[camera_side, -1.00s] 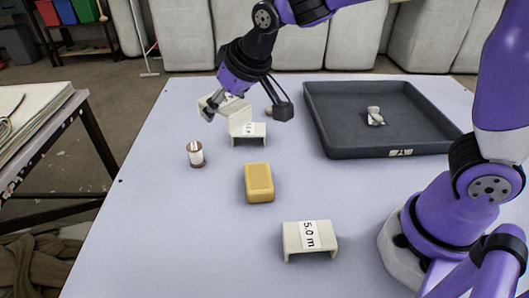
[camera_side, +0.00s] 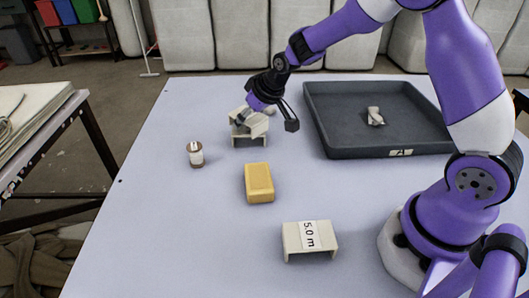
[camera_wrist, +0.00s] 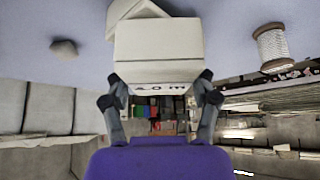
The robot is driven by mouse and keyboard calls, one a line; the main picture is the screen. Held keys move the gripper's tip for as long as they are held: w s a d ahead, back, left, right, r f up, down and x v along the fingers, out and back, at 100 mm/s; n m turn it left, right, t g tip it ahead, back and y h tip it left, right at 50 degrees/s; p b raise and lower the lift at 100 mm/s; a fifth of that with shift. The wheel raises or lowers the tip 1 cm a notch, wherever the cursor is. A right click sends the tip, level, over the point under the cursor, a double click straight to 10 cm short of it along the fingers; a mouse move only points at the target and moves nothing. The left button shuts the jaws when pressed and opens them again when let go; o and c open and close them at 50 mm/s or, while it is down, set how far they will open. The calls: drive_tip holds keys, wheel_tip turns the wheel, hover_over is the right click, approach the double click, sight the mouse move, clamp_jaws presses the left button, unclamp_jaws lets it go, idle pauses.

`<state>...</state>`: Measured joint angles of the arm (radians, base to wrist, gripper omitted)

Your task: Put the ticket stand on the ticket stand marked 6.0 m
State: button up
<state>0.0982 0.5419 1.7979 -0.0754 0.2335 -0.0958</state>
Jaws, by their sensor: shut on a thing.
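My gripper (camera_side: 247,116) is shut on a cream ticket stand (camera_side: 240,116). In the wrist view the held stand (camera_wrist: 157,45) sits between the fingers (camera_wrist: 160,98), with a partly visible label that seems to read 4.0 m. A second cream stand (camera_side: 249,141) stands on the table directly below in the side view, largely covered; its label is hidden now. Part of it shows behind the held stand in the wrist view (camera_wrist: 124,10). I cannot tell whether the two stands touch. A third stand marked 5.0 m (camera_side: 309,237) is at the front.
A yellow block (camera_side: 259,183) lies mid-table. A spool of white thread (camera_side: 196,155) stands to the left. A dark tray (camera_side: 350,153) with a small pale crumpled item (camera_side: 375,117) is at the back right. The left of the table is clear.

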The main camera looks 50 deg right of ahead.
drive_tip(key=shift+f, duration=0.15)
drive_tip(key=o, duration=1)
drive_tip(key=v, duration=1.2)
drive_tip(key=s+a+r, duration=0.1)
drive_tip(key=s, duration=0.7)
drive_tip(key=s+a+r+g, duration=0.1)
drive_tip(key=s+r, duration=0.1)
drive_tip(key=s, duration=0.7)
drive_tip(key=shift+a, duration=0.35)
drive_tip(key=shift+s, duration=0.15)
